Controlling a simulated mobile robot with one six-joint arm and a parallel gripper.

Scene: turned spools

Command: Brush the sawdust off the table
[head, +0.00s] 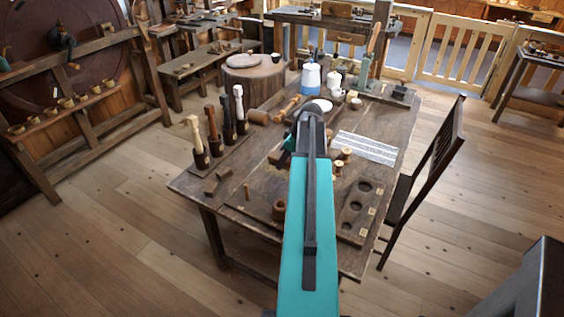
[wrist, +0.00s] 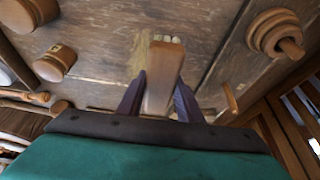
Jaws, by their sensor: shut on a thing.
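My gripper (wrist: 160,84) is shut on a brush (wrist: 166,60) with a plain wooden body and short pale bristles at its far end. The dark fingers press on both sides of the wood. The brush is over the worn plank table (wrist: 105,38); I cannot tell whether its bristles touch the wood. In the head view the table (head: 237,172) stands in the middle, and my teal arm covers much of it. The brush is not clear there.
Turned wooden spools (wrist: 275,32) stand close on the right, with another (wrist: 55,63) on the left and a small peg (wrist: 230,98). Several handled tools (head: 212,132) stand in a rack. A blue and white jug (head: 311,76) is at the back. A chair (head: 427,165) is right.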

